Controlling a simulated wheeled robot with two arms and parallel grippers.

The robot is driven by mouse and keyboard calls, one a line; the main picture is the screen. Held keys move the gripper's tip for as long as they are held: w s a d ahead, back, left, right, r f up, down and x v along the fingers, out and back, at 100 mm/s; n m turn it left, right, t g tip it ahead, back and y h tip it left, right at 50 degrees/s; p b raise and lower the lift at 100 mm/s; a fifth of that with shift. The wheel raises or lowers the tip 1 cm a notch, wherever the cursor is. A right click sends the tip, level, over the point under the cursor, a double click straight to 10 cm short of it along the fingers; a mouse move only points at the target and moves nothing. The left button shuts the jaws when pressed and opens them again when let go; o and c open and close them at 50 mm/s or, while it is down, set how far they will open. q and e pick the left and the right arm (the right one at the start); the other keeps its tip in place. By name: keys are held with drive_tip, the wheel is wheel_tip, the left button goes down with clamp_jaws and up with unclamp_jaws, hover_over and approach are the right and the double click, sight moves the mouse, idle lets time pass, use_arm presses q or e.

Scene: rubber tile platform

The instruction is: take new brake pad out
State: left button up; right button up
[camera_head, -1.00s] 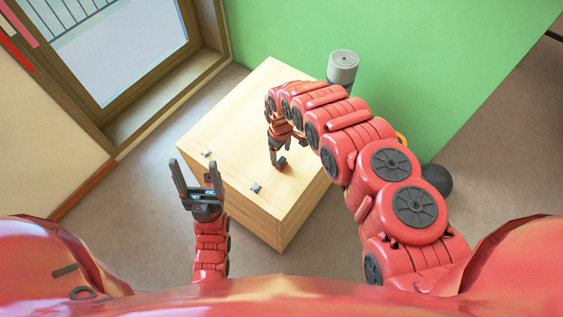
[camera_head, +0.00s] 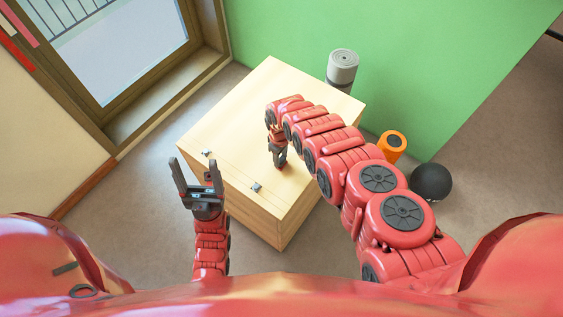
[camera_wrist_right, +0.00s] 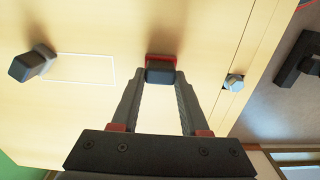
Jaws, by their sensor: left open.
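A closed wooden box (camera_head: 231,139) stands on the floor in the head view, with metal latches (camera_head: 256,187) along its near top edge. No brake pad can be made out. My right gripper (camera_head: 277,160) is over the box top. A second black block (camera_wrist_right: 31,64) stands on the wood further left. My left gripper (camera_head: 195,170) is open and empty, left of the box.
A grey rolled mat (camera_head: 342,68) stands behind the box. An orange cylinder (camera_head: 392,147) and a black ball (camera_head: 431,182) are on the floor to the right. A green wall (camera_head: 420,70) is behind. A latch (camera_wrist_right: 234,82) lies right of my right fingers.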

clamp_jaws()
drive_tip(key=shift+r, duration=0.15)
